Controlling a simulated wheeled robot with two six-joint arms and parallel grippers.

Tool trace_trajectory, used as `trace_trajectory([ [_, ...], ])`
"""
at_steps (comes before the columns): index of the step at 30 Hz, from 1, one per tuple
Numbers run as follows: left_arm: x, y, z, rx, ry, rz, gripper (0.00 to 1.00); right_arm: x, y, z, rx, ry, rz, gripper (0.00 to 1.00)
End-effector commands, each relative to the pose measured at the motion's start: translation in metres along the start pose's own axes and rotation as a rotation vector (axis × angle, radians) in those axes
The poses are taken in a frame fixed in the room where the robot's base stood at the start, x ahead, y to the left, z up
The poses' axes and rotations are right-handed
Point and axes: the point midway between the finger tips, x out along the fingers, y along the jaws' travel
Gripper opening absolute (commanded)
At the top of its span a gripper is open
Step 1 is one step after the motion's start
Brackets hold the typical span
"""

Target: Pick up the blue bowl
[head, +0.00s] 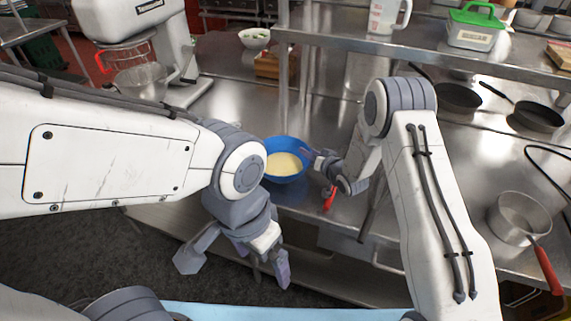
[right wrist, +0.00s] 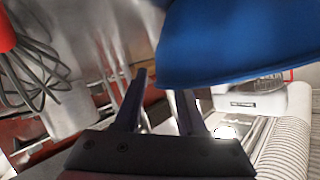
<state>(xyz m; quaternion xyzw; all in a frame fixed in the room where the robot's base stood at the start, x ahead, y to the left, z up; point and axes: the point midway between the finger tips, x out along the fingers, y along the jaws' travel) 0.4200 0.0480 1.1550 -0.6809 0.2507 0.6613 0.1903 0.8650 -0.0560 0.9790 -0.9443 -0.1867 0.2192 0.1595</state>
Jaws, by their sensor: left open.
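The blue bowl (head: 285,143) stands on the steel counter in the middle of the head view, with a pale yellow mixture in it. My right gripper (head: 311,157) is at the bowl's right rim. In the right wrist view the bowl (right wrist: 240,40) looms large at the top. The fingers of my right gripper (right wrist: 160,85) are apart there, and the bowl's wall hides one fingertip. I cannot tell whether they touch the bowl. My left gripper (head: 238,264) is open and empty, low in front of the counter edge, apart from the bowl.
A whisk with a red handle (head: 329,199) lies right of the bowl; its wires (right wrist: 40,70) show in the wrist view. A stand mixer (head: 140,30) is behind left. A saucepan (head: 518,217) and black pans (head: 538,115) are at the right. A shelf (head: 420,45) hangs over the back.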

Motion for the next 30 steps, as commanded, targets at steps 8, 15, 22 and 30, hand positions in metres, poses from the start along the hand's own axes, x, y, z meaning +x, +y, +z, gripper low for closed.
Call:
trace_trajectory([
  [8, 0.0004, 0.0000, 0.0001, 0.000, 0.000, 0.000, 0.98, 0.0004, -0.0012, 0.0003, -0.001, 0.000, -0.002, 0.00],
  [15, 0.0004, 0.0000, 0.0001, 0.000, 0.000, 0.000, 0.98, 0.0003, -0.0010, 0.0007, -0.001, -0.001, -0.001, 0.00],
  [22, 0.0004, 0.0000, 0.0001, 0.000, 0.000, 0.000, 0.98, 0.0003, -0.0010, 0.0011, -0.001, -0.002, -0.001, 0.00],
  [30, 0.0004, 0.0000, 0.0001, 0.000, 0.000, 0.000, 0.98, 0.0004, -0.0011, 0.0016, -0.001, -0.003, -0.001, 0.00],
])
